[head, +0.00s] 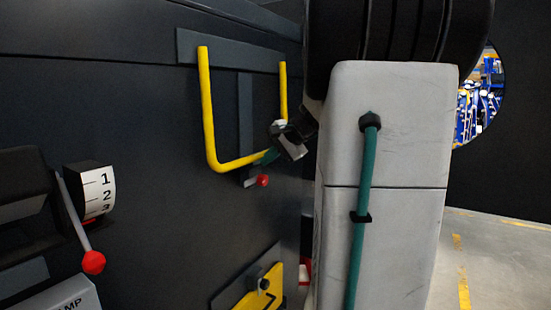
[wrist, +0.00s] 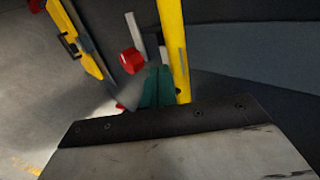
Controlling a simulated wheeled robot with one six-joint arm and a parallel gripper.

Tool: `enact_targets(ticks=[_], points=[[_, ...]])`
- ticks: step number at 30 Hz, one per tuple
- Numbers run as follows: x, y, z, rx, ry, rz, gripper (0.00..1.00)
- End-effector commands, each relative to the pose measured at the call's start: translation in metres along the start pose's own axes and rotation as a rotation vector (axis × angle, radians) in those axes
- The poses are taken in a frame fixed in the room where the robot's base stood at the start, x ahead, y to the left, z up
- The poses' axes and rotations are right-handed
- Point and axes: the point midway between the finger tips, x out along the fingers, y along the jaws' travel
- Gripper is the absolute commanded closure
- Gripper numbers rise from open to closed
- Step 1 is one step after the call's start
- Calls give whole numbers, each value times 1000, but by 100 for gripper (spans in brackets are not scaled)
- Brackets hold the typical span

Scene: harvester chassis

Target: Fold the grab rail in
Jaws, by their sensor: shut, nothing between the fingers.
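The grab rail (head: 208,115) is a yellow U-shaped bar. Its two arms meet a dark bracket on the chassis wall, and its crossbar is at the bottom. My gripper (head: 266,158) is at the crossbar's right part, near the lower right corner. In the wrist view the teal fingers (wrist: 158,88) are shut and empty, close beside the yellow bar (wrist: 173,45); I cannot tell whether they touch it. A red knob (head: 263,181) on a grey strip is just below the rail; it also shows in the wrist view (wrist: 132,61).
At the left are a lever with a red ball (head: 93,262) and a numbered scale (head: 97,192). A yellow plate with a black latch (head: 262,285) is below the rail. My arm hides the wall's right part. Open floor (head: 495,260) lies at the right.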

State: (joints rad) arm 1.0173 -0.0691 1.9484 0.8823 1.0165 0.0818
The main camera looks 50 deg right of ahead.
Motion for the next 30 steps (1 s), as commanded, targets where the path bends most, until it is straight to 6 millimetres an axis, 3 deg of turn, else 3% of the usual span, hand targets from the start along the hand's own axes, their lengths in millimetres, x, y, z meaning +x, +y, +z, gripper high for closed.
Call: enact_targets(ticks=[9, 16, 30], points=[[1, -1, 0, 0, 0, 0, 100], [18, -12, 0, 0, -1, 0, 100], [11, -6, 3, -1, -3, -1, 100]])
